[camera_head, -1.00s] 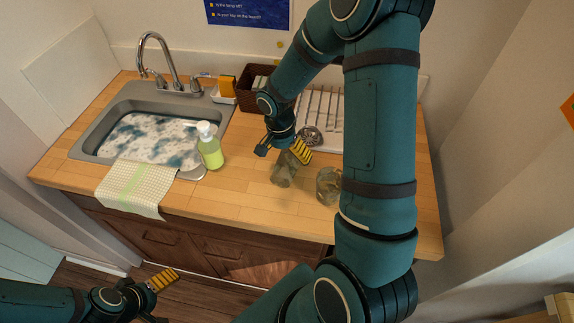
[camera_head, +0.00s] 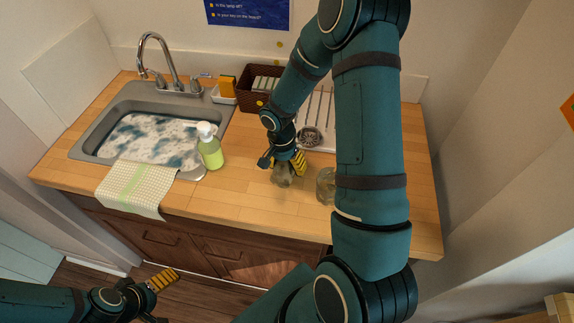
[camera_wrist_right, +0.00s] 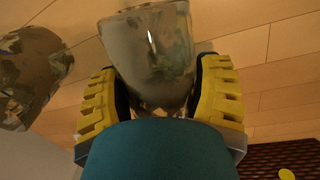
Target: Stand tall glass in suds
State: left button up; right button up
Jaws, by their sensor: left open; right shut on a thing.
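A clear glass (camera_head: 283,178), which looks like the tall one, is at the middle of the wooden counter. My right gripper (camera_head: 284,166) comes down from above and is shut on it. In the right wrist view the glass (camera_wrist_right: 155,50) sits between the yellow-padded fingers (camera_wrist_right: 160,95). I cannot tell whether its base touches the counter. A second clear glass (camera_head: 326,186) stands to its right, partly behind my right arm; it also shows in the wrist view (camera_wrist_right: 32,75). The suds (camera_head: 150,138) fill the sink (camera_head: 88,143) at left. My left gripper (camera_head: 160,298) is open and empty, low in front of the cabinet.
A green soap bottle (camera_head: 211,153) stands between the sink and the held glass. A checked cloth (camera_head: 137,188) hangs over the front edge. The faucet (camera_head: 160,55), sponge (camera_head: 227,86), dark basket (camera_head: 252,95) and dish rack (camera_head: 318,103) are at the back.

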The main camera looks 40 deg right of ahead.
notch_tip(320, 180, up, 10)
jog(key=shift+f, duration=0.2)
jog(key=shift+r, duration=0.25)
